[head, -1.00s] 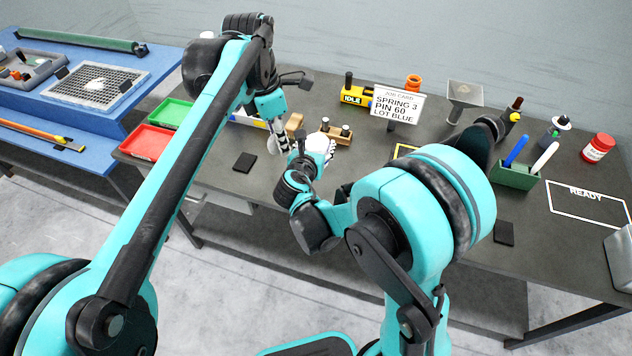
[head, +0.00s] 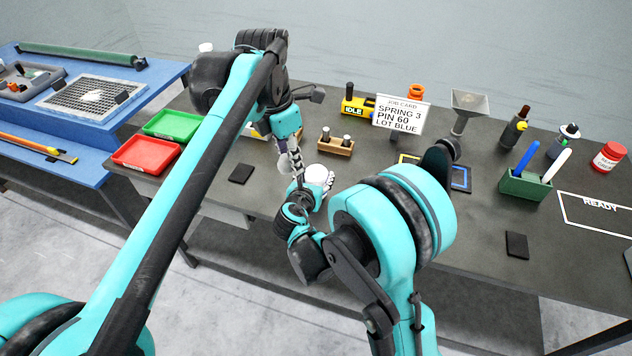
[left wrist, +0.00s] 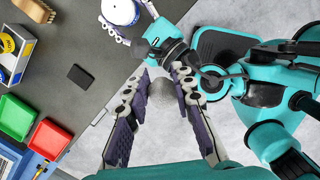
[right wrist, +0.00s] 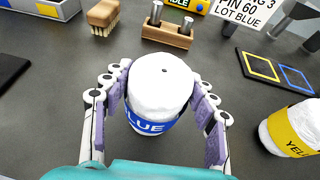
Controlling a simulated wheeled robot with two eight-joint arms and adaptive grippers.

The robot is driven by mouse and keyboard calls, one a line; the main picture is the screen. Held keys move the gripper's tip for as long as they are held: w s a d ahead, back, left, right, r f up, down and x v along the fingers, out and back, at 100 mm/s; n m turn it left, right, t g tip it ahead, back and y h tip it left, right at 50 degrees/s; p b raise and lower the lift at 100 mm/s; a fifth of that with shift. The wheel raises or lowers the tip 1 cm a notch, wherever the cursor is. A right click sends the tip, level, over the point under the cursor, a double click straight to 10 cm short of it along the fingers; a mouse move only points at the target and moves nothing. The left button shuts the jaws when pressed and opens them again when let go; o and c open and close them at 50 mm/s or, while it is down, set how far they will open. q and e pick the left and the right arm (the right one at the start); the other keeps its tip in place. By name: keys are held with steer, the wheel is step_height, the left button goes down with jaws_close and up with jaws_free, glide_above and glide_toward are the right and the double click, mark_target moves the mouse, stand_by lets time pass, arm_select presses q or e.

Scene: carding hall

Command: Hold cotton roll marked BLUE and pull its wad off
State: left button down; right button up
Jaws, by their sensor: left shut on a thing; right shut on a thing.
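The white cotton roll (right wrist: 160,92) with a blue band, whose visible letters read "LUE", stands upright between the fingers of my right gripper (right wrist: 158,98), which is shut on it. It also shows in the head view (head: 318,176) and at the top of the left wrist view (left wrist: 120,11). I cannot tell whether its base touches the table. My left gripper (left wrist: 158,90) is shut on a small greyish fluffy wad (left wrist: 164,94). In the left wrist view the wad is apart from the roll, with a gap between them.
A wooden block with metal pins (right wrist: 168,32) and a brush (right wrist: 102,14) are behind. A job card (head: 400,117), a green pen holder (head: 526,187) and red (head: 147,153) and green (head: 173,125) trays are on the table.

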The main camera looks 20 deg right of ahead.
steer(key=shift+f, duration=0.2)
steer(key=o, duration=1.7)
